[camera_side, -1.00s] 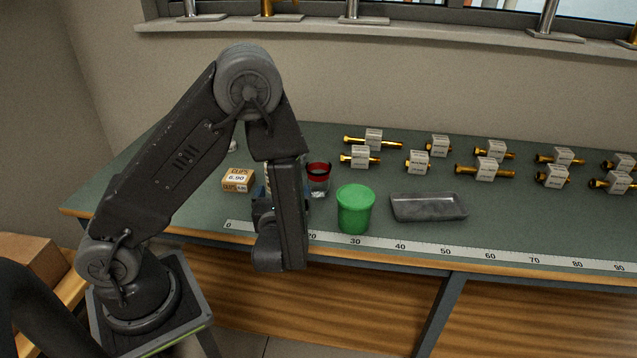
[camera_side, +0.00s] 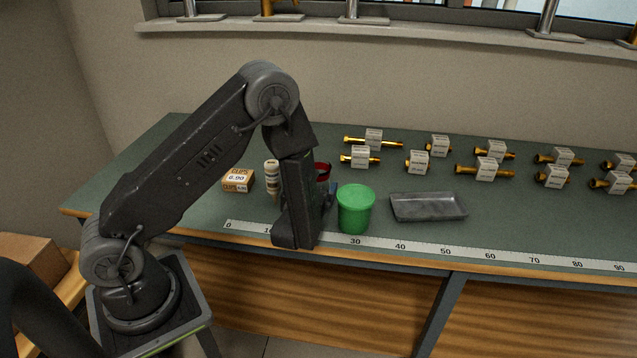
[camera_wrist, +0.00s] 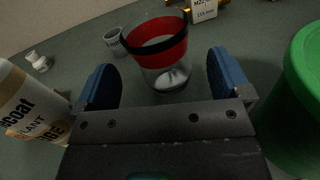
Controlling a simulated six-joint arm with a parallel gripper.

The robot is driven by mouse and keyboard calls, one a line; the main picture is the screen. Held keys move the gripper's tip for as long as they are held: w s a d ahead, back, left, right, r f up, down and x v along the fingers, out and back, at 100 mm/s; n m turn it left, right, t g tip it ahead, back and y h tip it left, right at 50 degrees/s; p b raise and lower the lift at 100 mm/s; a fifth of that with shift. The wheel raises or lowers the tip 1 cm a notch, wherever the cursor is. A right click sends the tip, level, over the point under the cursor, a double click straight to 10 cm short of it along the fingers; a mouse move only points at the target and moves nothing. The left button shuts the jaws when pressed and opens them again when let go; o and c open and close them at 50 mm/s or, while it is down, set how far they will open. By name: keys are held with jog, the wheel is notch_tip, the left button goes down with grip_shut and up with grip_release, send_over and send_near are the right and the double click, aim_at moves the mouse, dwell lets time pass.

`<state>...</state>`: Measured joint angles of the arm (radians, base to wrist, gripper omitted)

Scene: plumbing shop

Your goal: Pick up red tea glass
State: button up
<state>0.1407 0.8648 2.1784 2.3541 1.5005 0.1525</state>
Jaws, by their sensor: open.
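The red tea glass (camera_wrist: 158,52) is clear with a wide red band around its upper part and a dark rim. It stands upright on the bench in the wrist view, just beyond and between the two blue fingertips. In the side view only part of its red band (camera_side: 323,171) shows, as my arm hides the rest. My gripper (camera_wrist: 168,86) is open, with nothing held between the fingers. In the side view a bit of blue finger (camera_side: 331,192) shows beside the glass, behind the wrist.
A green lidded tub (camera_side: 356,210) stands close on the right, and a white sealant bottle (camera_side: 272,178) close on the left. A small grey cup (camera_wrist: 115,41) is behind the glass. A grey tray (camera_side: 428,207), a clips box (camera_side: 238,180) and several brass fittings (camera_side: 486,170) are farther off.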

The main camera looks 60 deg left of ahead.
jog(key=x, duration=0.4)
jog(key=shift+w+f, duration=0.1)
jog(key=shift+c, duration=0.2)
jog(key=c, duration=1)
